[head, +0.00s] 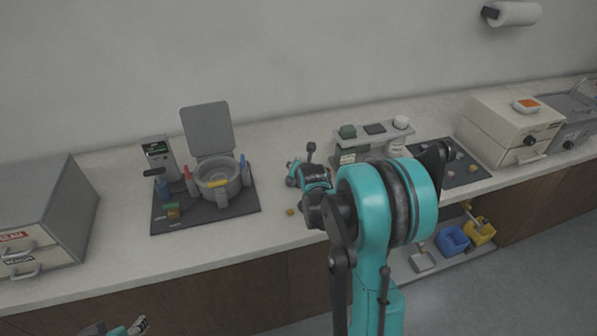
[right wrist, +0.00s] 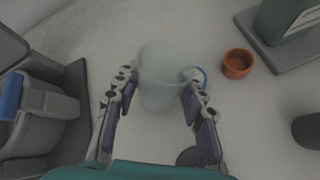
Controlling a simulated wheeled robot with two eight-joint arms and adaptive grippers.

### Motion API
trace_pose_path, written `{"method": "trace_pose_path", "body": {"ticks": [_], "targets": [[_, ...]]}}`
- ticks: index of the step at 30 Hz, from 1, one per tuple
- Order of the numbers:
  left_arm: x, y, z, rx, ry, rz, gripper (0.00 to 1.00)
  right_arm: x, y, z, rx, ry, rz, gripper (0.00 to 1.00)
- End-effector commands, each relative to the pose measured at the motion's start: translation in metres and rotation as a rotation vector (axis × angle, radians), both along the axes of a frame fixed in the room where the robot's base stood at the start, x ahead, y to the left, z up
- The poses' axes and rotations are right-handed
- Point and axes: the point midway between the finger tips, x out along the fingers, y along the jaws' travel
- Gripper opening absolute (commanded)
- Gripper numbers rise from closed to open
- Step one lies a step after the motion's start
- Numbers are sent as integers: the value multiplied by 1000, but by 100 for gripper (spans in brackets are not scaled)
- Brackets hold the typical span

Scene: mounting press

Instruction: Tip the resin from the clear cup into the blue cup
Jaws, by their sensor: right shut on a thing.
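A clear, see-through cup (right wrist: 160,85) stands between the fingers of my right gripper (right wrist: 158,108) in the right wrist view, and the gripper is shut on it. I cannot make out any resin in it. A blue curved rim (right wrist: 205,76), which looks like the blue cup, shows just right of the clear cup, partly hidden behind it and the right finger. In the head view my right gripper (head: 293,172) is over the counter, right of the press, and its arm hides much there. My left gripper (head: 138,326) only shows at the bottom edge, its jaws unclear.
An orange-brown cup (right wrist: 238,65) stands right of the blue rim. The mounting press (head: 215,180) with its raised lid stands on a dark mat (head: 240,207) to the left. Grey drawers (head: 45,215) stand at far left, a beige box (head: 505,125) at right.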

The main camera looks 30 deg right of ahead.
Motion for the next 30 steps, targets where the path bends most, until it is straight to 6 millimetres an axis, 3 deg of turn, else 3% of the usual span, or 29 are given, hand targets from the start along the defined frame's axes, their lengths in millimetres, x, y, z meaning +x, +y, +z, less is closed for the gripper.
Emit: {"method": "trace_pose_path", "body": {"ticks": [15,30], "targets": [[0,0,-35,0,0,0,50,0,-10,13,-487,-1,-1,12],[0,0,-38,0,0,0,50,0,-12,18,-550,0,-3,12]]}}
